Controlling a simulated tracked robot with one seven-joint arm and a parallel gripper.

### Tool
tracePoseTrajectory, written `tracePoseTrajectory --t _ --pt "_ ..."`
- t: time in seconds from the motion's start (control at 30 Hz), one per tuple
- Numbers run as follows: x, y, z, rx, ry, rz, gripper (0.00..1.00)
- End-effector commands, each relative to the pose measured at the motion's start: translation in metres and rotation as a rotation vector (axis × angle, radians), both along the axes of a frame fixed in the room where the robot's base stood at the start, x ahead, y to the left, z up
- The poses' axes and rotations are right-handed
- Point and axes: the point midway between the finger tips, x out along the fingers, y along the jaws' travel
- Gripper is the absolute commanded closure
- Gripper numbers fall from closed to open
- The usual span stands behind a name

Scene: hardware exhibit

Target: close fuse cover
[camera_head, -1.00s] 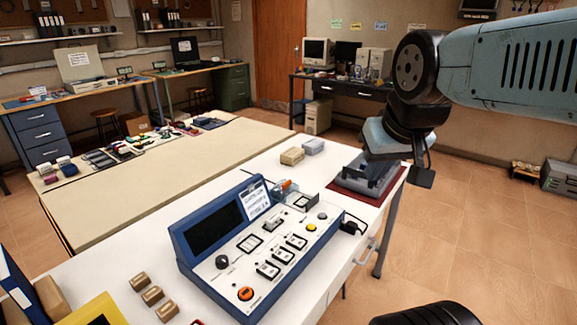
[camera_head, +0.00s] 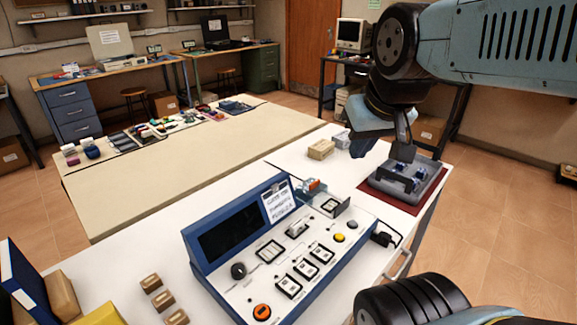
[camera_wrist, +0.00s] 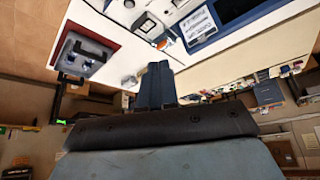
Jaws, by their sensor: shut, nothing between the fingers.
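The blue-edged console (camera_head: 225,285) with a white sloping panel stands on the white bench. A small grey plate (camera_head: 343,207) stands upright beside a square black-framed fitting (camera_head: 329,206) at its rear right. It looks like the raised fuse cover, but I cannot read a label there. My gripper (camera_head: 362,143) hangs beyond the console's rear right corner, apart from it, partly hidden by the wrist. In the wrist view, my gripper's dark blue fingers (camera_wrist: 158,72) are together and empty. The console (camera_wrist: 236,14) shows upside down at the top right.
A grey case (camera_head: 420,183) lies on a red mat (camera_head: 385,203) close to my gripper. Pale blocks (camera_head: 320,150) sit behind the console. Brown blocks (camera_head: 163,300) lie at the front left. A black plug (camera_head: 385,240) sticks out at the console's right.

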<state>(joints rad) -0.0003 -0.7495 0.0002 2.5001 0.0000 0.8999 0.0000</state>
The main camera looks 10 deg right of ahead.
Motion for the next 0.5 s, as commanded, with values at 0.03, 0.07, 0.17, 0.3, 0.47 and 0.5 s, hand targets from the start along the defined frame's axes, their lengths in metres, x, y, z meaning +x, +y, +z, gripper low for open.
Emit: tracePoseTrajectory --t 0.03,0.07,0.17,0.3,0.47,0.5 --pt "-0.0001 -0.0001 0.0002 0.000 0.000 0.000 1.00" --pt "-0.0001 -0.0001 0.0002 0.000 0.000 0.000 1.00" --pt "-0.0001 -0.0002 0.0002 0.000 -0.001 -0.001 1.00" --pt "-0.0002 -0.0002 0.0001 0.000 -0.001 -0.001 1.00" --pt "0.0036 0.0001 0.0019 -0.005 0.009 0.004 1.00" --pt "0.0066 0.0002 0.0027 -0.010 0.017 0.008 1.00"
